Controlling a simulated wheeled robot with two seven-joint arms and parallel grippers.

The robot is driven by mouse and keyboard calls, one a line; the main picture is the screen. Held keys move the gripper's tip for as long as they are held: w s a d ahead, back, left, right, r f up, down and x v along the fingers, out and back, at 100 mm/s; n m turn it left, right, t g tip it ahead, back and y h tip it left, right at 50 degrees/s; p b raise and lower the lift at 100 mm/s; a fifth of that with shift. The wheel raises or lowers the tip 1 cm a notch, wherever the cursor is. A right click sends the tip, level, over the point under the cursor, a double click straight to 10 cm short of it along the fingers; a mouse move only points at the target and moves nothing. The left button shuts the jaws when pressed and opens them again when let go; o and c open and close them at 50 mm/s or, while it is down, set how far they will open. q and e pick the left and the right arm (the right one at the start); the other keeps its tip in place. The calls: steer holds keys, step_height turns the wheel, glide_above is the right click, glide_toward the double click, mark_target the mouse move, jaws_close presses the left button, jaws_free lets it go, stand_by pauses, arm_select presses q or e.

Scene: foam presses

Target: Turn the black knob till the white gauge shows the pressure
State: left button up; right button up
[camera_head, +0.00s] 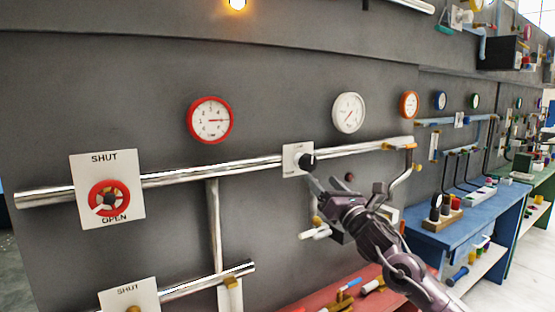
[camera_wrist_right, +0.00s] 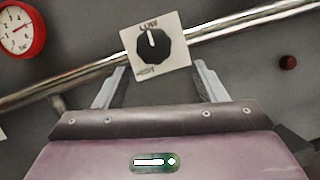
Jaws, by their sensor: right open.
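The black knob (camera_head: 307,161) sits on a white plate on the pipe in the head view. In the right wrist view the knob (camera_wrist_right: 152,46) has a white pointer line aimed up near the word LOW. The white gauge (camera_head: 349,112) hangs on the wall above and right of the knob; its needle slants, but its numbers are too small to read. My right gripper (camera_head: 318,186) is just below and right of the knob. Its two fingers (camera_wrist_right: 158,80) are apart and empty, with the knob ahead of the gap, not gripped. My left gripper is out of view.
A red-rimmed gauge (camera_head: 210,120) and a red-and-white valve (camera_head: 109,198) are to the left. A horizontal metal pipe (camera_head: 240,168) runs along the wall. A white-handled tap (camera_head: 316,233) sits below my right gripper. A blue bench (camera_head: 470,215) stands at the right.

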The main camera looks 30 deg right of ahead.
mark_target(312, 164)
steer(key=shift+a+r+n, duration=0.25)
steer(key=shift+r+n, duration=0.05)
steer(key=shift+r, duration=0.45)
steer(key=shift+w+d+r+p, duration=0.15)
steer(key=shift+w+r+p, duration=0.25)
steer(key=shift+w+p, duration=0.1)
steer(key=p+x, duration=0.2)
steer(key=x, duration=0.3)
steer(key=shift+w+p, duration=0.2)
steer(key=shift+p, duration=0.15)
steer(key=shift+w, duration=0.45)
steer(key=c, duration=1)
